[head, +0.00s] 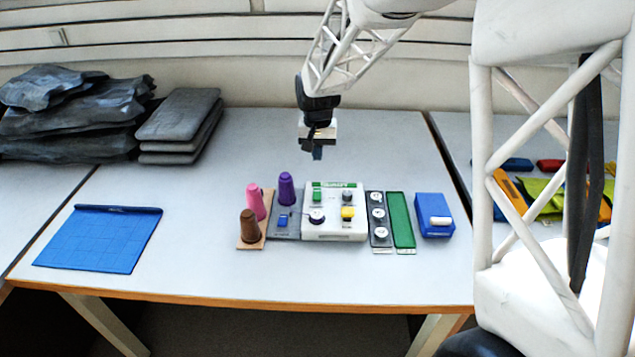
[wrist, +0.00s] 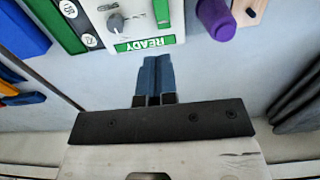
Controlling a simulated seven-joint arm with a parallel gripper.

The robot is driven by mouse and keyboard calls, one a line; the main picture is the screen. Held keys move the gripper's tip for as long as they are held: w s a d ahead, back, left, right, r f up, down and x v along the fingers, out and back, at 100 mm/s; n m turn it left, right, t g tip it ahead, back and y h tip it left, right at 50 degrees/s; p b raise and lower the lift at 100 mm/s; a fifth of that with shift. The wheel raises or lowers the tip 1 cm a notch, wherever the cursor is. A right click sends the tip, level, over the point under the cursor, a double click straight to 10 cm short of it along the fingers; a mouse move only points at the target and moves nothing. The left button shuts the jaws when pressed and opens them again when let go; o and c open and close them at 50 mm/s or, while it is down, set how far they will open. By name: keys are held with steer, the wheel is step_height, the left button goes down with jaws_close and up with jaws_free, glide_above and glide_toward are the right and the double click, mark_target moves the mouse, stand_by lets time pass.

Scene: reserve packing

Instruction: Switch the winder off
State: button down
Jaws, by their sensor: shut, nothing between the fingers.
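A white control box (head: 335,225) stands at the middle of the table, with a green block (head: 318,195), a yellow block (head: 348,213), a grey knob (head: 347,196) and a round dial (head: 317,215) on top. Its green label reads READY in the wrist view (wrist: 145,43). Left of it is a grey plate (head: 285,232) with a purple cone (head: 286,188) and a small blue block (head: 283,221). I cannot tell which part is the winder's switch. My gripper (head: 317,153) is shut and empty, above the table behind the box; its fingertips (wrist: 155,60) point toward the label's edge.
Pink (head: 256,200) and brown (head: 249,226) cones stand on a wooden board at the left. A dark strip with round dials (head: 379,240), a green strip (head: 401,222) and a blue box (head: 434,212) are right. A blue mat (head: 100,240) lies left; grey stacks (head: 180,120) lie behind.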

mark_target(318, 197)
steer(key=shift+f, duration=0.15)
step_height(318, 197, down, 14)
steer(key=shift+r, duration=0.15)
stand_by(0.6)
